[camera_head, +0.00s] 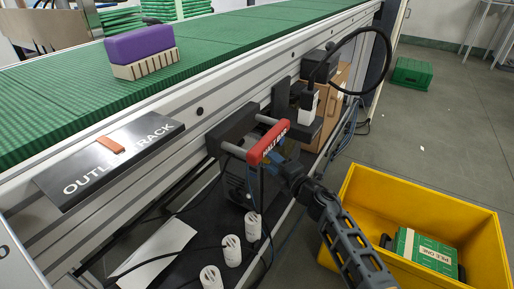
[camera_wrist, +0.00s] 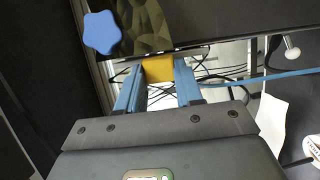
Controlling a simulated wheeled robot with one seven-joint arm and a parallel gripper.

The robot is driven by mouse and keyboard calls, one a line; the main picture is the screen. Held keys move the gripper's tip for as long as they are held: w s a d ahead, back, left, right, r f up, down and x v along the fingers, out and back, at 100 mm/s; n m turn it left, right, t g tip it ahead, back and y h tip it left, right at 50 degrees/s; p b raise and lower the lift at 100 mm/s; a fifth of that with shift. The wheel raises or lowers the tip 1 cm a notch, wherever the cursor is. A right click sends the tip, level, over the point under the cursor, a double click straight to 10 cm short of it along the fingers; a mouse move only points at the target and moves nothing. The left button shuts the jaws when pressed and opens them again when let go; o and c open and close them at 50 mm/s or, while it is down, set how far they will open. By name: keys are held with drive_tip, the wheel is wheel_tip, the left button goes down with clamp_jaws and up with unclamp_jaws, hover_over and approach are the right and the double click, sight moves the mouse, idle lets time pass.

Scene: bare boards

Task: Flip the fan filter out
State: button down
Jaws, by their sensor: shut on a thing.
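My gripper (camera_wrist: 160,70) has its two blue fingers shut on a yellow tab (camera_wrist: 158,69). The tab adjoins the lower edge of a dark, mottled green-brown panel (camera_wrist: 146,27), which appears to be the fan filter. A blue star-shaped knob (camera_wrist: 102,32) sits at the panel's left edge. In the head view, my gripper (camera_head: 278,160) is at the conveyor's side, just below and behind a red bar. The tab and panel are hidden there. I cannot tell the panel's tilt.
The red bar (camera_head: 268,143) sticks out from the conveyor frame close to my gripper. A black cable (camera_head: 387,50) loops at the upper right. A yellow crate (camera_head: 385,195) holding a green box stands right of my arm.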

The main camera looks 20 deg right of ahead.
drive_tip(key=s+d, duration=0.1)
drive_tip(key=s+d+p, duration=0.1)
drive_tip(key=s, duration=0.1)
drive_tip(key=shift+d+f, duration=0.1)
drive_tip(key=c, duration=0.7)
unclamp_jaws()
drive_tip(key=shift+p+v, duration=1.6)
drive_tip(key=shift+v, duration=2.35)
